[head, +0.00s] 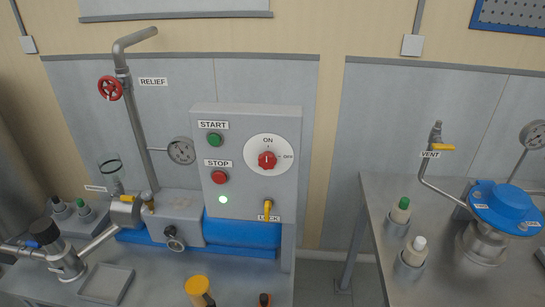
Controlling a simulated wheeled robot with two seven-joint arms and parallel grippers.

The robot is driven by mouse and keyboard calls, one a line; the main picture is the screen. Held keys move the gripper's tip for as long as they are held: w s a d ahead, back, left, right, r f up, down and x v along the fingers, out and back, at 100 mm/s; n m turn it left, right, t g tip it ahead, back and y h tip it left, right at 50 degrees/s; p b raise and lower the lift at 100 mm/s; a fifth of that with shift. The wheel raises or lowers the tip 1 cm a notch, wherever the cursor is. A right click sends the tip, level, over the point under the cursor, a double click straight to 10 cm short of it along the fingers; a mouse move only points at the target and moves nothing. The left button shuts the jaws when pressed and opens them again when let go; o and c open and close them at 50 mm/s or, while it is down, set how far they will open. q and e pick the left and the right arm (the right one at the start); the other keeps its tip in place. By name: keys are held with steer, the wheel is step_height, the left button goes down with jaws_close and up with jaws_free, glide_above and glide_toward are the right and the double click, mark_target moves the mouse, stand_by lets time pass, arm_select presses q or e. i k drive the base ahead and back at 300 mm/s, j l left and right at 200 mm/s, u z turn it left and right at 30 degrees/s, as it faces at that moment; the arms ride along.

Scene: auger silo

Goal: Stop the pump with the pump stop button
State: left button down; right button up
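The red stop button (220,177) is on the front of a grey control box (246,150), under a STOP label (218,163). The green start button (214,140) is above it under a START label. A green lamp (223,199) is lit below the stop button. To the right is a red rotary switch (267,160) on a white dial marked ON and OFF, its handle pointing up toward ON. A yellow lever (267,208) is below it, near a partly covered label. Neither of my grippers is in view, and nothing covers the stop button.
A pipe with a red handwheel (110,88), marked RELIEF, rises left of the box. A gauge (181,150) is beside the box. A yellow-topped item (197,288) and a grey tray (106,284) are on the bench in front. The right table (391,190) stands beyond a gap.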

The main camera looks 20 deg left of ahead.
mark_target(219, 177)
steer(key=u, duration=1.25)
